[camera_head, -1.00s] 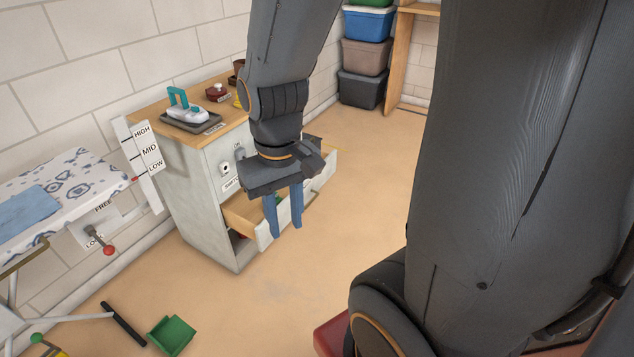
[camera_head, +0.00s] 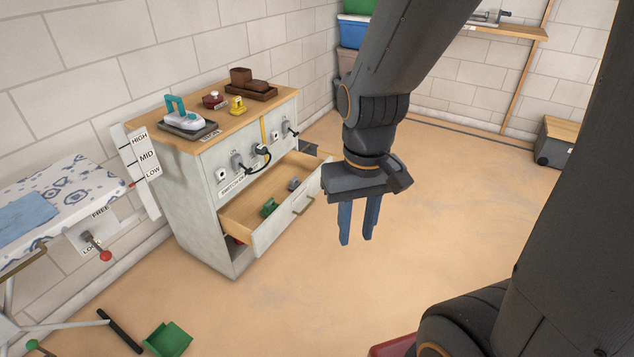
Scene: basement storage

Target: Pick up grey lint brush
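A small grey object (camera_head: 294,184), which looks like the grey lint brush, lies in the open drawer (camera_head: 264,240) of the white cabinet, toward the drawer's right end. A green object (camera_head: 269,207) lies to its left in the same drawer. My gripper (camera_head: 358,241) hangs in the air to the right of the drawer, with its two blue fingers pointing down. The fingers are apart with nothing between them. The gripper does not touch the drawer or anything in it.
The cabinet top (camera_head: 166,117) holds an iron (camera_head: 185,118), a yellow item (camera_head: 237,105) and a brown tray (camera_head: 252,91). An ironing board (camera_head: 75,190) stands at the left. A green dustpan (camera_head: 168,340) lies on the floor.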

